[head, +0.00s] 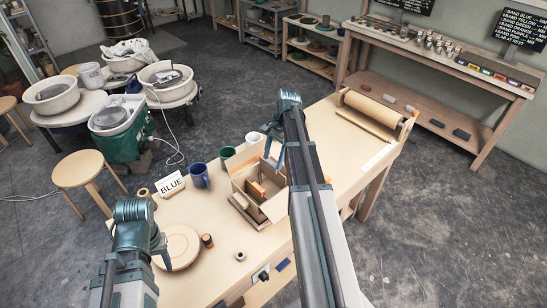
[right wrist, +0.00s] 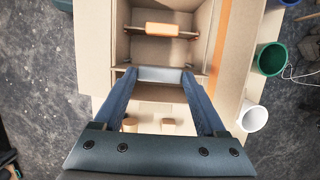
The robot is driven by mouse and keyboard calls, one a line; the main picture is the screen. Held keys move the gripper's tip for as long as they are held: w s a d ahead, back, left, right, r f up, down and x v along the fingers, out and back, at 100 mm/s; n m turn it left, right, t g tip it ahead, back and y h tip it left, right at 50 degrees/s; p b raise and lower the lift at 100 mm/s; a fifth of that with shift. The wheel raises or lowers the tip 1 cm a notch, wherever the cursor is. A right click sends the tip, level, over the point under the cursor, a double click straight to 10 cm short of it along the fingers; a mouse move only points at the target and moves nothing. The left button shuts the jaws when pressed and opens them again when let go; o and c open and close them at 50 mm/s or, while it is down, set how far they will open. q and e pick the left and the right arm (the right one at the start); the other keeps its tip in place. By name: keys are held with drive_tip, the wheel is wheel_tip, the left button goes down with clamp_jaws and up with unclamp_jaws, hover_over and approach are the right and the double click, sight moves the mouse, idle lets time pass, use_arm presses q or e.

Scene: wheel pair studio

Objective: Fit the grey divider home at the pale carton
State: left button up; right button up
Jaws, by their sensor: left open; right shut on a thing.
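The pale carton (head: 246,205) stands open on the table, and its inside also shows in the right wrist view (right wrist: 121,48). My right gripper (right wrist: 163,76) is over the carton and shut on the grey divider (right wrist: 165,74), which lies across between its fingertips. The divider is close to the carton's inner walls; I cannot tell whether its lower edge is in a slot. In the head view my right gripper (head: 277,150) is at the carton's back right, and the divider cannot be made out. My left gripper (head: 160,247) is open and empty over the table's left part.
A blue mug (head: 199,176), green mug (head: 226,156) and white cup (head: 254,138) stand beside the carton. A sign reading BLUE (head: 171,185) and a round board (head: 181,246) are at left.

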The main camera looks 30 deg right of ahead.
sight(273, 174)
drive_tip(key=shift+f+b, duration=1.15)
drive_tip(key=shift+f, duration=0.25)
idle(0.4)
drive_tip(key=shift+f+b, duration=1.35)
drive_tip(key=shift+b, duration=0.15)
drive_tip(key=shift+f, duration=0.2)
drive_tip(key=shift+f+b, duration=1)
drive_tip(key=shift+b, duration=0.15)
drive_tip(key=o, duration=1.3)
drive_tip(key=shift+r, duration=0.1)
drive_tip(key=shift+o, duration=0.2)
